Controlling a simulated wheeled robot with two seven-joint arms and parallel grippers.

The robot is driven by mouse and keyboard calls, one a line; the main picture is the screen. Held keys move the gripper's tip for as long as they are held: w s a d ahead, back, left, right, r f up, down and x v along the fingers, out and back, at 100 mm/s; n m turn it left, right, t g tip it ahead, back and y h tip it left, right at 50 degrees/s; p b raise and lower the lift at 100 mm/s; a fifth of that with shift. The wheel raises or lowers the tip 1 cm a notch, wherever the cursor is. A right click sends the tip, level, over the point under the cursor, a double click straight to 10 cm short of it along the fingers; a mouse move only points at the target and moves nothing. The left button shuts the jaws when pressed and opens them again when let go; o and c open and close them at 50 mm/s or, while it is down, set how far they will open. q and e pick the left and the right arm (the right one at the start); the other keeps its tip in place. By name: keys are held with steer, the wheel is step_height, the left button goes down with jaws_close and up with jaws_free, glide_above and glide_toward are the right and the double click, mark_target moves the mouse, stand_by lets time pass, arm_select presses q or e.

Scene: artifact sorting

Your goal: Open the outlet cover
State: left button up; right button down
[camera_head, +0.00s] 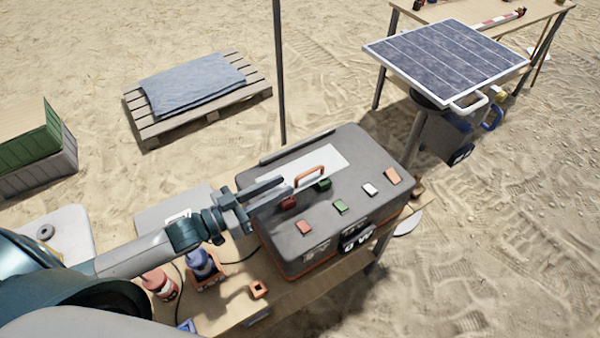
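A dark grey case (345,215) with an orange lower edge stands on the wooden table (225,318). On its top are a pale flat panel (328,160), an orange handle (311,174) and several small coloured blocks. Outlet-like fittings (357,239) show on its front side; I cannot tell which part is the outlet cover. My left gripper (288,187) reaches in from the left over the case's top left part. Its two fingers are apart with a gap between them, close to a dark red block (288,203). I see nothing held. My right gripper is not in view.
A blue bottle (200,262) in an orange holder and a red bottle (158,283) stand left of the case. A thin dark pole (280,70) rises behind it. A solar panel (445,55) stands at back right, a pallet (150,127) at back left.

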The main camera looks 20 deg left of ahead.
mark_target(300, 175)
arm_select(q)
steer(key=p+x, duration=0.1)
steer(key=x, duration=0.4)
steer(key=shift+r, duration=0.1)
steer(key=shift+p+x, duration=0.35)
steer(key=shift+x, duration=0.55)
jaws_close()
